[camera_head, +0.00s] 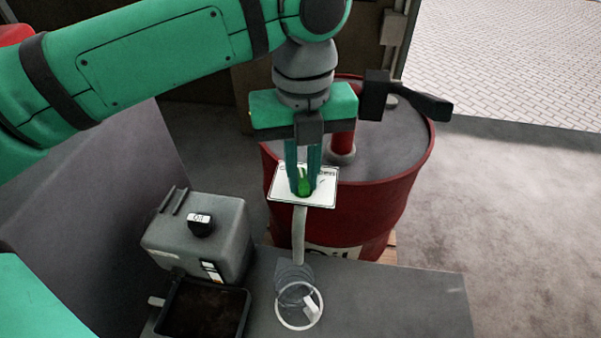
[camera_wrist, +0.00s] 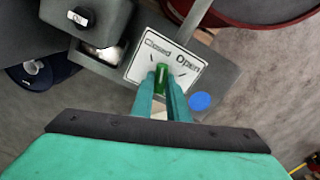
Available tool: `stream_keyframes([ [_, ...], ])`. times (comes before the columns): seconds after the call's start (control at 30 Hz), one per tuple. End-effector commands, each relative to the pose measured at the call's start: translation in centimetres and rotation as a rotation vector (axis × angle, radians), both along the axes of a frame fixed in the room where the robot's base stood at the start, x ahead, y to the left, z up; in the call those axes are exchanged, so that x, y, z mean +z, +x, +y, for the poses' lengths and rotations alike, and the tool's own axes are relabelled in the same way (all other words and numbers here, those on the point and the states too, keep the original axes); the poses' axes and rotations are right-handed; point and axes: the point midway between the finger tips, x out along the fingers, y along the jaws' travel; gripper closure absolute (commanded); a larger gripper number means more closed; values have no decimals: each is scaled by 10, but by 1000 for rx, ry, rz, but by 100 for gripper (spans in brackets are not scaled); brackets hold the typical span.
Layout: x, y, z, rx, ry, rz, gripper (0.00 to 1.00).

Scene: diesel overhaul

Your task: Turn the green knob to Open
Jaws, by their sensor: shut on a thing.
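The green knob (camera_head: 304,187) sits on a white label plate (camera_head: 326,194) in front of the red barrel. In the wrist view the knob (camera_wrist: 160,79) shows between my fingers, and the plate (camera_wrist: 136,72) reads "Closed" on the left and "Open" on the right. My gripper (camera_head: 303,178) comes down from above and is shut on the knob, with one finger on each side. In the wrist view my fingertips (camera_wrist: 162,76) cover part of the knob. It seems to lie between the two words, but its exact angle is hard to tell.
A red barrel (camera_head: 345,218) with a black pump handle (camera_head: 420,100) stands behind the plate. A grey oil canister (camera_head: 195,240) and a black tray (camera_head: 243,309) are at lower left.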

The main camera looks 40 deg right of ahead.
Motion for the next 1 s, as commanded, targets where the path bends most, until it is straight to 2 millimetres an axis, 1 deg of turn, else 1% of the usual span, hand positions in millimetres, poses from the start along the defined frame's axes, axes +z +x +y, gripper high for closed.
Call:
stream_keyframes([
  [0.7, 0, -3, -2, -884, -1, 1, 94],
  [0.83, -1, -3, -2, -1009, -2, 1, 94],
  [1.0, 0, -3, -3, -1062, -2, 0, 94],
])
